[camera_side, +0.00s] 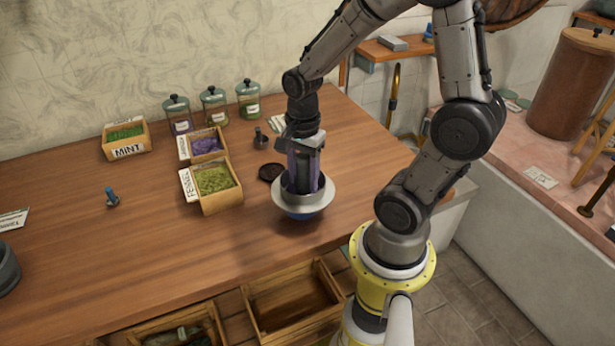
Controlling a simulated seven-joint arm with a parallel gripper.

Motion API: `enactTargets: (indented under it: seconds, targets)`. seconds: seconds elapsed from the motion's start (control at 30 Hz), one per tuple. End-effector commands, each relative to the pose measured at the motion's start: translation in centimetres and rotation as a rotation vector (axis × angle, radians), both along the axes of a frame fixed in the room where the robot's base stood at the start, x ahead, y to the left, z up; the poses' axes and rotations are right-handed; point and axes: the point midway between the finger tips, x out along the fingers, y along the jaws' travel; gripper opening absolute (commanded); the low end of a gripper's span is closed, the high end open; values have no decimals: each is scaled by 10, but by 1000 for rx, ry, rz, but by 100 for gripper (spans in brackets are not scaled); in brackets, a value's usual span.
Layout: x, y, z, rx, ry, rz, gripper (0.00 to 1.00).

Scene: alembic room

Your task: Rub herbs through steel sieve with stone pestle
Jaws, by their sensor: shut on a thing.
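The steel sieve (323,203), a pale grey bowl shape with a wide rim, sits on the table near the middle. A blue base (304,215) shows under it. My gripper (304,185) points straight down with its fingertips inside the sieve's rim. It is shut on what I take to be the stone pestle, mostly hidden by the fingers and the rim. Herbs inside the sieve cannot be made out. Wooden boxes hold green mint (125,133), purple lavender (205,146) and yellow-green fennel (214,179), to the left of the sieve.
Three lidded glass jars (213,107) stand behind the boxes. A dark round disc (271,172) lies just left of the sieve. Small dark stoppers (261,139) and a blue-topped one (112,197) stand on the table. Open drawers (290,302) jut out below the front edge.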

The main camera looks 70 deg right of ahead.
Motion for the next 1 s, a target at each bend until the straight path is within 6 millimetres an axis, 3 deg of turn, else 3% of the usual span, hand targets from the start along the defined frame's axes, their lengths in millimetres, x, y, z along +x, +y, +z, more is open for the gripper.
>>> enactTargets:
  seconds: [0.27, 0.8, 1.0]
  targets:
    - [14, -1, -3, 0, 0, 1, 0]
    - [-9, 20, -2, 4, 8, 1, 0]
    - [-7, 12, -1, 3, 8, -3, 0]
